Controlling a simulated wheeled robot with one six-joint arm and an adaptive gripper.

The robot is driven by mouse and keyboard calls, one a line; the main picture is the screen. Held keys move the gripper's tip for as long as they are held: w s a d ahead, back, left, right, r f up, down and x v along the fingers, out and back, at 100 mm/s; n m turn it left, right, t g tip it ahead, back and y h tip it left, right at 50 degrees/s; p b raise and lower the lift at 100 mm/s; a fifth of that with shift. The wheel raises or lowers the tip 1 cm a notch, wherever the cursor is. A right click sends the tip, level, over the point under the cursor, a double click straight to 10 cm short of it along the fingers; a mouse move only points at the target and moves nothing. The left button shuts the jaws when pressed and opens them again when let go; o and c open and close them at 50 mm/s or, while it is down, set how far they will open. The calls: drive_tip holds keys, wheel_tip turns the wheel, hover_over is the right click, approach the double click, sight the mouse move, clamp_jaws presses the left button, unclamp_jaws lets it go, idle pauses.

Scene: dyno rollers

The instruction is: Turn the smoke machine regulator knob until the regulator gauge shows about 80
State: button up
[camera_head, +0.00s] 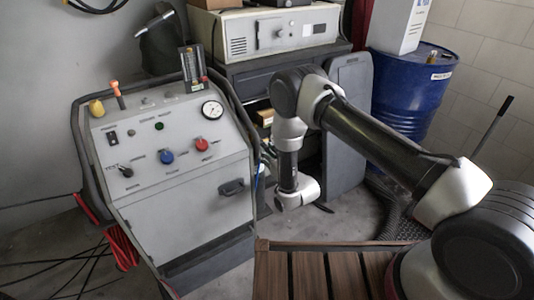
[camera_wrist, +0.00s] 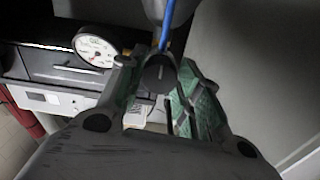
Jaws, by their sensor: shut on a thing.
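In the wrist view my gripper (camera_wrist: 157,84) has its green-padded fingers on either side of a dark round knob (camera_wrist: 158,73) with a pale mark on its face, and is shut on it. A blue hose (camera_wrist: 167,25) runs up just above the knob. A round white gauge (camera_wrist: 95,47) sits to the left of the knob; its needle is too small to read surely. In the head view the grey smoke machine (camera_head: 190,215) stands at left, with my arm reaching down to its right side. The knob and fingertips cannot be made out there.
The machine's front panel has a gauge (camera_head: 212,110), a blue knob (camera_head: 166,157) and a red knob (camera_head: 201,144). A blue barrel (camera_head: 408,85) stands behind my arm. A slatted wooden surface (camera_head: 308,275) is in front. Dark cables lie on the floor at left.

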drive_tip(key=o, duration=1)
drive_tip(key=shift+o, duration=0.2)
drive_tip(key=shift+s, duration=0.1)
drive_tip(key=v, duration=1.2)
drive_tip(key=shift+f, duration=0.1)
